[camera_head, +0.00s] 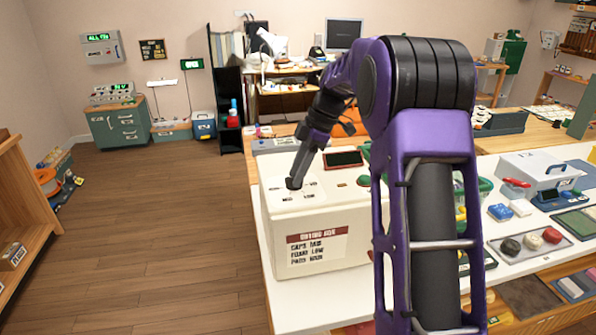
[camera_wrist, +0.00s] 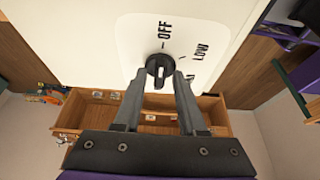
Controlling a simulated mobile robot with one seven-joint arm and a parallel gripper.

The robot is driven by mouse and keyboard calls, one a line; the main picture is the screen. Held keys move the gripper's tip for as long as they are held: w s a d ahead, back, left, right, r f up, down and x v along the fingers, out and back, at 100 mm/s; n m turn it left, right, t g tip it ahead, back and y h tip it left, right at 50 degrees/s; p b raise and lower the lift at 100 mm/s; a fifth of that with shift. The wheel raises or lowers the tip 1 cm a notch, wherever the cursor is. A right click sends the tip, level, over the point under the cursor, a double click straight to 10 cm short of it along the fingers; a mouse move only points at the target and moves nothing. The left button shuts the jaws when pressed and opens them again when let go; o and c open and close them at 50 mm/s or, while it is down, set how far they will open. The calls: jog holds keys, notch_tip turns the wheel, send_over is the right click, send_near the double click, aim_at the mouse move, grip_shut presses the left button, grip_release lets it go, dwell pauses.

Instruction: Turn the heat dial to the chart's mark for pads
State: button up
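The heat dial (camera_wrist: 160,70) is a round black knob with a raised bar, on a white panel on top of the cream box (camera_head: 350,238). In the wrist view, OFF is printed above it and LOW to its upper right; a lower label is mostly hidden by my finger. Its pointer direction is hard to tell. My gripper (camera_wrist: 160,72) is over the dial, one finger on each side, apart and clear of the narrow bar. The head view shows my gripper (camera_head: 294,183) down at the panel, hiding the dial. The chart (camera_head: 317,248) on the box front lists caps, foam LOW and pads; the pads mark is too blurred to read surely.
The box stands on a white-topped bench (camera_head: 310,317). My arm hides part of the bench. To the right are a tray with round knobs (camera_head: 530,242) and a white case (camera_head: 540,170).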

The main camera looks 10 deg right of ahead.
grip_shut()
